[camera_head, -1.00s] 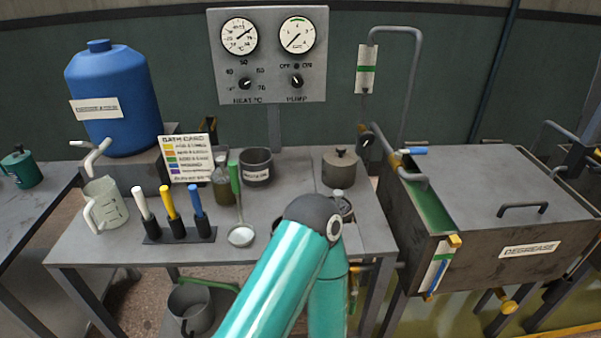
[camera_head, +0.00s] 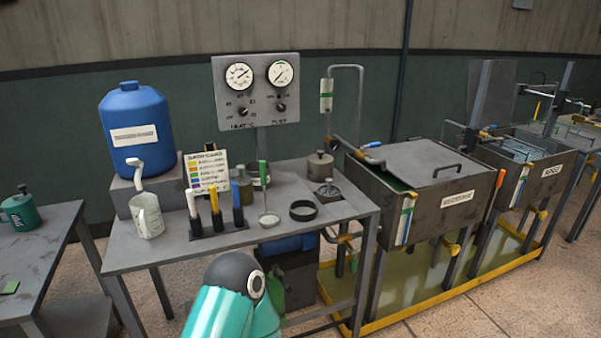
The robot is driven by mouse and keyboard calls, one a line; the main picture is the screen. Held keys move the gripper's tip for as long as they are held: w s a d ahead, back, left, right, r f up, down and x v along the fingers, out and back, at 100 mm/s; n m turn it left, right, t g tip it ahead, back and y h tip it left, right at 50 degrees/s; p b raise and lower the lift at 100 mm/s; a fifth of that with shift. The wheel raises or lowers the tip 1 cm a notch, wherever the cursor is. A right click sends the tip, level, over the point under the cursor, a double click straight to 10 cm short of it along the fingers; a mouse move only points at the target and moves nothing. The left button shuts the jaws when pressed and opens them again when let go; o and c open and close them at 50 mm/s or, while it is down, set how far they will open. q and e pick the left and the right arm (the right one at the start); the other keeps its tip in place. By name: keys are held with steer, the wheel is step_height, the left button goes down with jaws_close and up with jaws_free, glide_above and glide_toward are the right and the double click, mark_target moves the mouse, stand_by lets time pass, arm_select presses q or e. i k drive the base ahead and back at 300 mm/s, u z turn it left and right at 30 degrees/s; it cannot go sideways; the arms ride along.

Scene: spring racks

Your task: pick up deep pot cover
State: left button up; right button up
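A grey pot (camera_head: 320,169) with a knobbed cover (camera_head: 320,156) stands at the back right of the workbench (camera_head: 165,252), below the gauge panel. In front of it a smaller round metal vessel (camera_head: 328,195) has a knob-like part standing up at its middle. I cannot tell for sure which of these the deep pot cover is. A low black ring or open dish (camera_head: 303,211) lies near the bench's front edge. A teal arm of mine with a dark joint shows at the bottom centre, well in front of the bench. Neither gripper is in view.
A ladle (camera_head: 268,220), a rack of coloured-handled tools (camera_head: 216,228), a jug (camera_head: 147,217) and a blue drum (camera_head: 137,130) stand on the bench. Floor at front right is clear.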

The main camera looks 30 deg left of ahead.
mark_target(321, 164)
steer(key=u, duration=0.8)
steer(key=k, duration=0.1)
steer(key=z, duration=0.05)
steer(key=i, duration=1)
steer(key=z, duration=0.1)
